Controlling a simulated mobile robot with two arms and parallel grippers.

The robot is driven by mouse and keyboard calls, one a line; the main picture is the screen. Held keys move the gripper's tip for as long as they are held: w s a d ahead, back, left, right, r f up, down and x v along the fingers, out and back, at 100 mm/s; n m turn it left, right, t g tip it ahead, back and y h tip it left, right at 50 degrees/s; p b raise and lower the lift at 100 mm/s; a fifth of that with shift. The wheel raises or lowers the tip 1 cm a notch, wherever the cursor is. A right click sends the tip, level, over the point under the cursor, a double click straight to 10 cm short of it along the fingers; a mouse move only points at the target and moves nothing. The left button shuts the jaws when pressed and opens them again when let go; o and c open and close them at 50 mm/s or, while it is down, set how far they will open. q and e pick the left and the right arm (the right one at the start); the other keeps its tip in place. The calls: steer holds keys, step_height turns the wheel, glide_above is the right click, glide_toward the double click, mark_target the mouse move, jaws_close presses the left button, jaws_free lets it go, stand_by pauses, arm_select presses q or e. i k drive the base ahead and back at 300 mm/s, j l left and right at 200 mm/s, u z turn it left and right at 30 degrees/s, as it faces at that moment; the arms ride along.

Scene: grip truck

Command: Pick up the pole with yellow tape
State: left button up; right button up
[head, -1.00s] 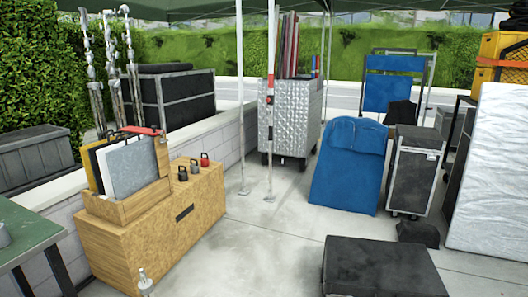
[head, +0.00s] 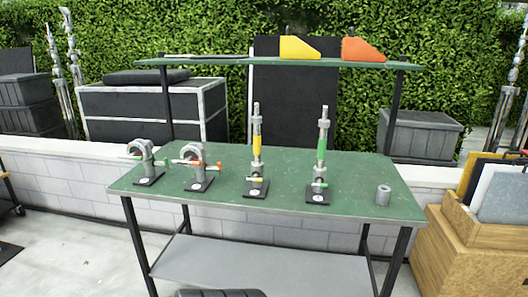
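Neither of my grippers is in view.
A raised shelf (head: 220,62) holds yellow and orange wedges. A wooden crate (head: 462,245) is at right.

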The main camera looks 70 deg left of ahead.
mark_target(256, 166)
steer(key=u, duration=2.45)
